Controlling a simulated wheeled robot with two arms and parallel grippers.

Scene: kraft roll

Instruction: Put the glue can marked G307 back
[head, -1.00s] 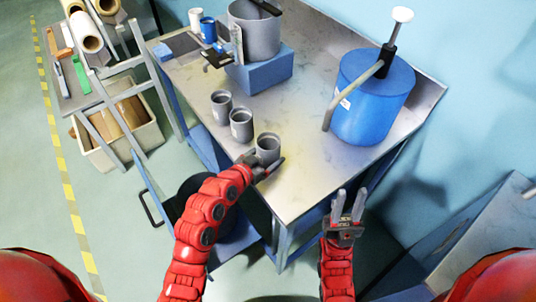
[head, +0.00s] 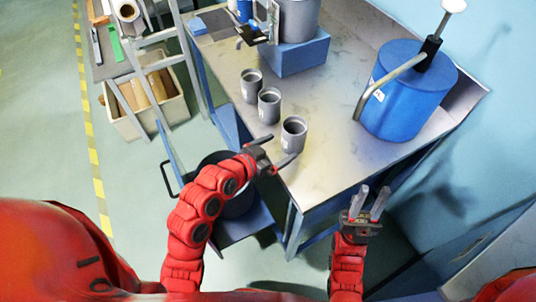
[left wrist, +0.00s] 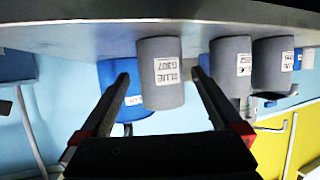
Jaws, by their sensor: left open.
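Three grey cans stand upright in a row on the metal bench (head: 330,160). The can nearest me (head: 293,133) is at the bench's front. In the left wrist view, the picture is upside down and the can labelled GLUE G307 (left wrist: 163,88) shows ahead, between my fingers' tips in the picture. My left gripper (head: 281,152) is open and empty, just in front of the nearest can and apart from it. The other two cans, the middle one (head: 269,105) and the far one (head: 251,85), stand behind it. My right gripper (head: 371,192) is open and empty, right of the bench's front corner.
A blue drum (head: 410,95) with a pump stands at the bench's right. A grey pot (head: 298,18) sits on a blue block (head: 290,55) at the back. A bin with rolls (head: 150,105) and a rack are at the left. The bench's middle is clear.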

